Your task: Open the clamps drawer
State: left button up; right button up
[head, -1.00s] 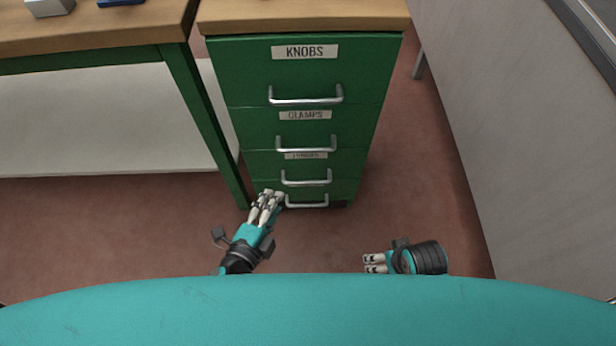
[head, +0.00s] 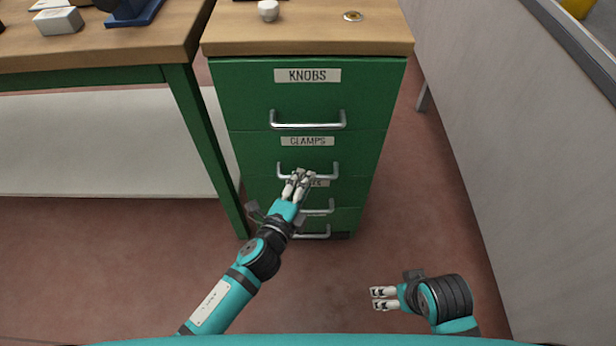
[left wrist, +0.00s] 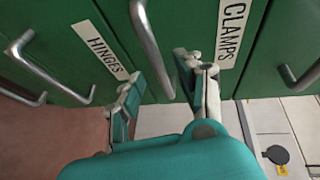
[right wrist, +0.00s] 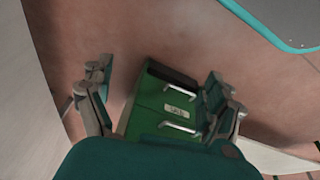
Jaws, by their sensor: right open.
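The green clamps drawer (head: 250,150) is shut, second from the top in a cabinet. Its label reads CLAMPS and also shows in the left wrist view (left wrist: 232,30). Its silver bar handle (head: 333,170) shows in the left wrist view (left wrist: 152,45) between the two fingers. My left gripper (head: 300,178) is at this handle, with its fingers apart on either side; I cannot tell whether they touch it. My left fingers hide part of the handle and the label below. My right gripper (head: 377,298) is open and empty, low and right of the cabinet.
The knobs drawer (head: 240,95) above and the hinges drawer (left wrist: 70,60) below are shut. Small items lie on the wooden cabinet top (head: 310,35). A workbench (head: 100,50) stands at left, a grey panel (head: 490,130) at right. Reddish floor (head: 400,220) is clear between.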

aim_at(331, 155)
pick_arm(q)
jog(key=shift+x, duration=1.65)
pick_arm(e)
jog(key=shift+v, duration=0.95)
pick_arm(q)
grip_shut()
pick_arm(e)
jog(key=shift+d, duration=0.1)
